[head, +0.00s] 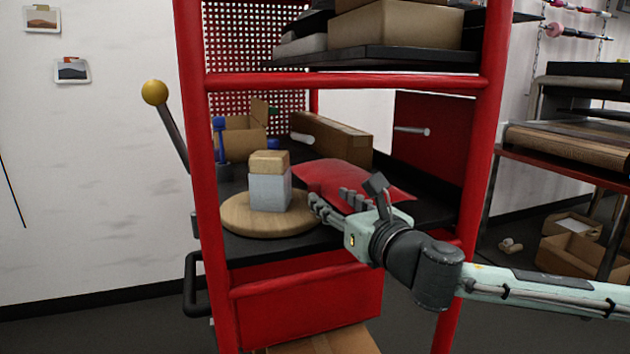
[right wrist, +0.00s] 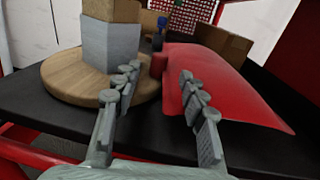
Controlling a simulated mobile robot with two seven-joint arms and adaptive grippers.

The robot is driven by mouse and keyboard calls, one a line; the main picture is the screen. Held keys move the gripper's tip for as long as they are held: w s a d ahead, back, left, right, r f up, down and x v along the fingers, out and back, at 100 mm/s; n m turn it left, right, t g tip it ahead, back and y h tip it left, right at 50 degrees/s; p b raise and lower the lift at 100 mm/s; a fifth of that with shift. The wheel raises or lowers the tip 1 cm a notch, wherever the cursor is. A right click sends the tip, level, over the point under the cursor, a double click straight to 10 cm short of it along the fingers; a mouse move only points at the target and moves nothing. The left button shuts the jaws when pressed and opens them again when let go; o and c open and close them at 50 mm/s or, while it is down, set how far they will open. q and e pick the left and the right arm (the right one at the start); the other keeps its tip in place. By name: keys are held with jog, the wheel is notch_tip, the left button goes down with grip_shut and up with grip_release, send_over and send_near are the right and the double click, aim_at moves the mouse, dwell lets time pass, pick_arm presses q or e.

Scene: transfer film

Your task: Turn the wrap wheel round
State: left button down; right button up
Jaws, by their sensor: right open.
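The wrap wheel (head: 245,222) is a round, flat wooden disc on the black shelf of the red cart. It also shows in the right wrist view (right wrist: 66,90). A grey block (head: 270,191) with a tan block (head: 269,163) on top stands on it. My right gripper (head: 332,203) is open and empty, just right of the wheel. My left gripper is not in view.
A red curved sheet (head: 345,178) lies on the shelf right of the wheel, close to my right fingers. Cardboard boxes (head: 331,140) stand behind. Red cart posts (head: 198,150) flank the shelf. A lever with a yellow knob (head: 154,93) sticks out at left.

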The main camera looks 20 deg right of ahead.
aim_at(317, 188)
jog(key=shift+w+r, duration=0.1)
jog(key=shift+w, duration=0.6)
jog(key=w, duration=0.3)
jog(key=w+a, duration=0.1)
jog(key=w, duration=0.1)
jog(key=shift+p, duration=0.35)
jog(key=shift+w, duration=0.5)
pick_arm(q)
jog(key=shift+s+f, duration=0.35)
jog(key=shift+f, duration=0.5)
pick_arm(e)
grip_shut()
